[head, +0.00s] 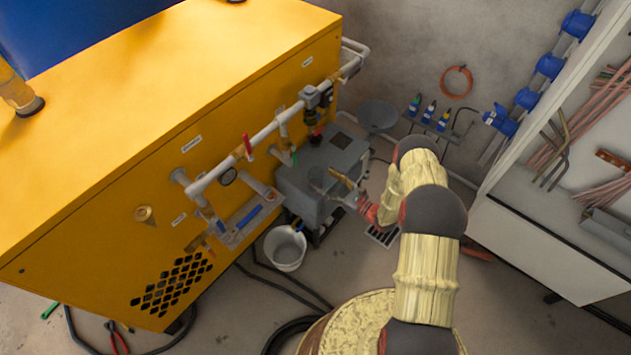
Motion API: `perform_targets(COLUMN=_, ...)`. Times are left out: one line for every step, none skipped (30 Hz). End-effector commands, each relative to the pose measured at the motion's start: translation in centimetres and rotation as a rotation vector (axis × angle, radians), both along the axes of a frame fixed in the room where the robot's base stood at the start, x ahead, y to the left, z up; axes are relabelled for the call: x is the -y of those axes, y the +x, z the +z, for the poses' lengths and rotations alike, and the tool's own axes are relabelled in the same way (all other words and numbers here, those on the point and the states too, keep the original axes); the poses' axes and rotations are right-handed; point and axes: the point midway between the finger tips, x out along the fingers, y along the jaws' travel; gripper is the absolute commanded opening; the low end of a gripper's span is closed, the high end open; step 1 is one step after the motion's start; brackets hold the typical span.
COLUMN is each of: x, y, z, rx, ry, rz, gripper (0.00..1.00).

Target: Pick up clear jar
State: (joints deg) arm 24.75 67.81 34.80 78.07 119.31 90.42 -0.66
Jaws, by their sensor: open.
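A small, pale see-through shape that looks like the clear jar (317,178) is on top of the grey box-shaped unit (325,158), beside the yellow machine. It is small and hard to make out. My gripper (331,186) reaches in from the right, with its fingers close to the right side of that shape. The gripper is open. I cannot tell whether the fingers touch the jar or are around it.
The yellow machine (170,110) with pipes and valves fills the left. A white bucket (285,248) stands on the floor below the unit. A grey dish (377,117) is behind it. A white cabinet (535,235) stands at the right. Dark hoses (290,288) cross the floor.

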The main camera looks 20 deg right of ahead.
Motion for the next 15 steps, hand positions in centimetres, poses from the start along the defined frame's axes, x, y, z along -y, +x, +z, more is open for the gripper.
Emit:
perform_targets(x=-0.3, y=0.2, z=-0.1, rx=0.000, ry=0.000, rz=0.001, gripper=0.67)
perform_targets(x=-0.4, y=0.4, z=-0.2, rx=-0.001, ry=-0.001, rz=0.001, gripper=0.67)
perform_targets(x=-0.7, y=0.6, z=-0.3, rx=-0.001, ry=-0.001, rz=0.002, gripper=0.67)
perform_targets(x=-0.9, y=0.9, z=-0.4, rx=-0.001, ry=-0.001, rz=0.003, gripper=0.67)
perform_targets(x=-1.2, y=1.2, z=-0.5, rx=-0.001, ry=0.000, rz=0.003, gripper=0.67)
perform_targets(x=-1.6, y=1.6, z=-0.6, rx=-0.001, ry=0.000, rz=0.003, gripper=0.67)
perform_targets(x=-1.9, y=1.9, z=-0.7, rx=-0.001, ry=0.000, rz=0.004, gripper=0.67)
perform_targets(x=-2.2, y=2.3, z=-0.8, rx=-0.001, ry=0.000, rz=0.004, gripper=0.67)
perform_targets(x=-2.6, y=2.8, z=-0.7, rx=-0.001, ry=-0.001, rz=0.004, gripper=0.67)
perform_targets(x=-2.8, y=3.1, z=-0.7, rx=-0.001, ry=-0.001, rz=0.003, gripper=0.67)
perform_targets(x=-3.0, y=3.4, z=-0.7, rx=-0.001, ry=-0.001, rz=0.003, gripper=0.67)
perform_targets(x=-3.2, y=3.6, z=-0.6, rx=-0.001, ry=0.000, rz=0.003, gripper=0.67)
perform_targets(x=-3.3, y=3.8, z=-0.6, rx=-0.001, ry=0.000, rz=0.002, gripper=0.67)
perform_targets(x=-3.3, y=3.9, z=-0.5, rx=-0.001, ry=0.000, rz=0.002, gripper=0.67)
perform_targets(x=-3.3, y=3.9, z=-0.5, rx=-0.002, ry=0.001, rz=0.001, gripper=0.67)
